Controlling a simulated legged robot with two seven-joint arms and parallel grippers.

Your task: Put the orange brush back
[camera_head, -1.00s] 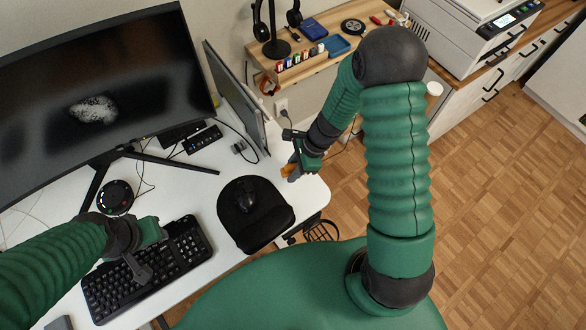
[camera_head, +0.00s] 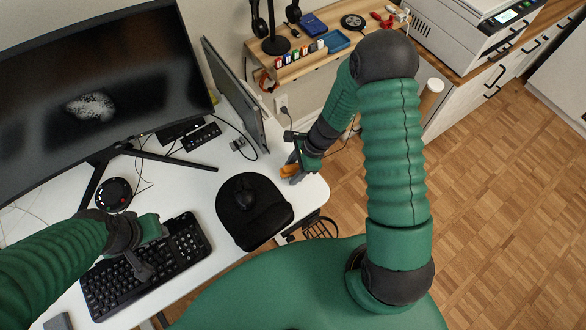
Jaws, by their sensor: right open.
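The orange brush (camera_head: 289,170) is at the right end of the white desk. It is small in view and partly covered by my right gripper (camera_head: 294,174). My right gripper is open and its fingers are right at the brush; I cannot tell whether they touch it. My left gripper (camera_head: 141,262) hangs over the black keyboard, away from the brush. Its fingers are too dark against the keys to tell whether it is open or shut.
A black mouse pad (camera_head: 262,224) with a mouse lies left of my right gripper. A monitor (camera_head: 99,83) and a thin upright panel (camera_head: 232,96) stand behind. A wooden shelf (camera_head: 309,62) holds headphones, small coloured bottles and a blue tray (camera_head: 336,41).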

